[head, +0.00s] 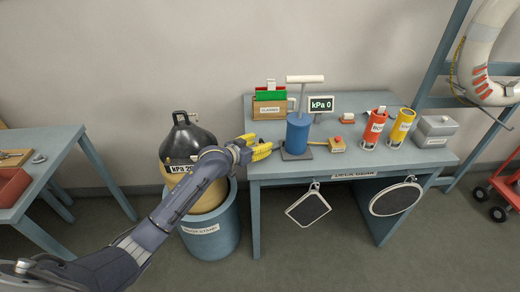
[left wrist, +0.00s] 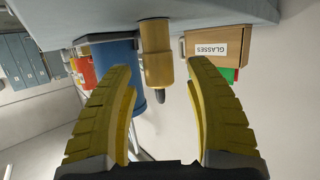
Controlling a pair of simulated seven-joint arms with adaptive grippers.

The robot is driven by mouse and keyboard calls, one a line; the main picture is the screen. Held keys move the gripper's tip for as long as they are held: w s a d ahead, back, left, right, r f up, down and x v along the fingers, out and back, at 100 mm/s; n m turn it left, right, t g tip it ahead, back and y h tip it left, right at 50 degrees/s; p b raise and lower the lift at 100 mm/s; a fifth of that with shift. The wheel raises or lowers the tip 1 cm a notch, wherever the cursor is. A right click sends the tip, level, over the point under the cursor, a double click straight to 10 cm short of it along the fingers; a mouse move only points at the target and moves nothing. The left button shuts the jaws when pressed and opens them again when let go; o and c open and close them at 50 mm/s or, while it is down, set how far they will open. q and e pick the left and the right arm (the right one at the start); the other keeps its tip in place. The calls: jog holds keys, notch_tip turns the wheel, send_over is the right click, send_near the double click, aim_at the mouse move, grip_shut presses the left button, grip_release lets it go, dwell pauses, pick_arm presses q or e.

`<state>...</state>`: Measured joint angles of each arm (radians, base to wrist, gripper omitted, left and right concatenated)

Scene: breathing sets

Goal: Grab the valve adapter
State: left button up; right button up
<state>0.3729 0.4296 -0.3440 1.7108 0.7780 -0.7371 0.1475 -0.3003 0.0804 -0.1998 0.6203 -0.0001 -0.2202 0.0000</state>
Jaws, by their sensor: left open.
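My left gripper (head: 264,147) is open at the front left edge of the blue-grey table (head: 345,160), left of the blue pump cylinder (head: 298,133). In the left wrist view, a brass-coloured cylinder with a narrow dark tip (left wrist: 157,56), which looks like the valve adapter, stands on the table, inverted in this picture. It appears between the two yellow fingers, beyond or level with their tips; I cannot tell whether they touch it. The head view does not clearly show it; my gripper appears to cover it. My right gripper is not in view.
The glasses box (head: 268,108) stands behind the gripper. Red (head: 374,128) and yellow (head: 401,127) cylinders and a grey box (head: 437,130) stand farther right. A tank (head: 188,140) in a blue bin (head: 212,235) stands left of the table, close to my arm.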

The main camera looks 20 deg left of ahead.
pick_arm(q)
jog(key=shift+w, duration=0.1)
jog(key=shift+c, duration=0.2)
grip_shut()
dwell(0.4)
